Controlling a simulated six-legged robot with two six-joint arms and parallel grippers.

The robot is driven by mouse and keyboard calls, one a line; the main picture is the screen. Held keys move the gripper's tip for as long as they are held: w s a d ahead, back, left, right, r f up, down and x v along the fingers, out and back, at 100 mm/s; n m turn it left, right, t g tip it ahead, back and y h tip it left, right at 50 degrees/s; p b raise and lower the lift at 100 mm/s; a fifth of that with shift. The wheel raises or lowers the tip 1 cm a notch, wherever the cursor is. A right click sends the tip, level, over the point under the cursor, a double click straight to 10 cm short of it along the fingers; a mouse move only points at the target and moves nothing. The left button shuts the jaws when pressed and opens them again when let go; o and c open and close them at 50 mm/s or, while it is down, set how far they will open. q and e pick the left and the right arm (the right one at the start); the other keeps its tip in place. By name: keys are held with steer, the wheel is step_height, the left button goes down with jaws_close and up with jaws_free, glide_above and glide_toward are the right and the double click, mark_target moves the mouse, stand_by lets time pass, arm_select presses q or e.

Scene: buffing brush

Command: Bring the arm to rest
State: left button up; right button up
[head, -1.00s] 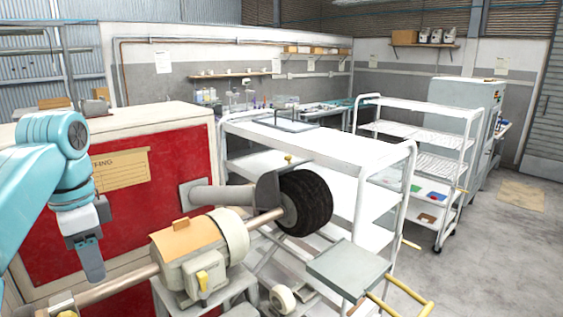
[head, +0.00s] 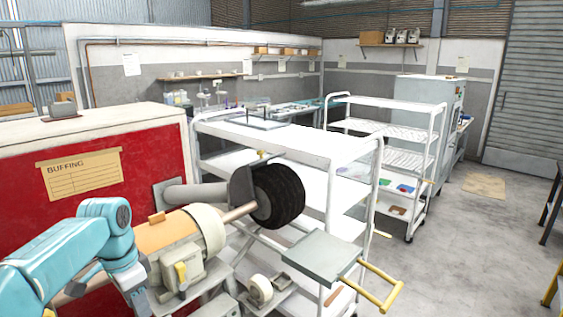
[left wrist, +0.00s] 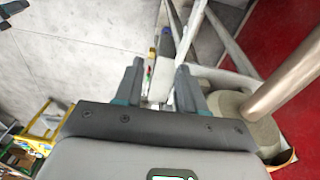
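My left arm (head: 75,255) comes in at the lower left of the head view, bent, with its gripper (head: 136,298) pointing down in front of the buffing machine's motor (head: 185,265). In the left wrist view the two fingers of this gripper (left wrist: 158,82) stand apart with nothing between them. The machine's dark round buffing brush (head: 278,195) sits on the shaft to the right, apart from the gripper. The machine's pale rounded housing and shaft (left wrist: 290,85) show at the right of the wrist view. My right gripper is in neither view.
A red cabinet (head: 130,190) with a buffing label stands behind the arm. A white cart (head: 345,150) stands behind the brush, and a grey plate (head: 322,255) with yellow handles is at its front. Open floor (head: 460,240) lies to the right.

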arm_select(q)
steer(key=s+d+f+n+h+b, duration=0.1)
steer(key=d+f, duration=0.3)
steer(key=f, duration=0.4)
steer(key=d+f+n+b, duration=0.1)
steer(key=d+f, duration=0.3)
steer(key=f, duration=0.5)
steer(key=s+d+f+n+h, duration=0.1)
steer(key=d+f, duration=0.3)
steer(key=f, duration=0.4)
steer(key=s+d+f+n+b, duration=0.1)
steer(key=s+d+f+n, duration=0.2)
steer(key=s+f, duration=0.5)
steer(key=s+d+f+n+h+b, duration=0.1)
steer(key=s+d+f+n, duration=0.2)
steer(key=s, duration=1)
steer(key=s+d+x, duration=0.1)
steer(key=x, duration=0.5)
steer(key=shift+r+b, duration=0.15)
steer(key=shift+b, duration=0.25)
steer(key=shift+a, duration=0.1)
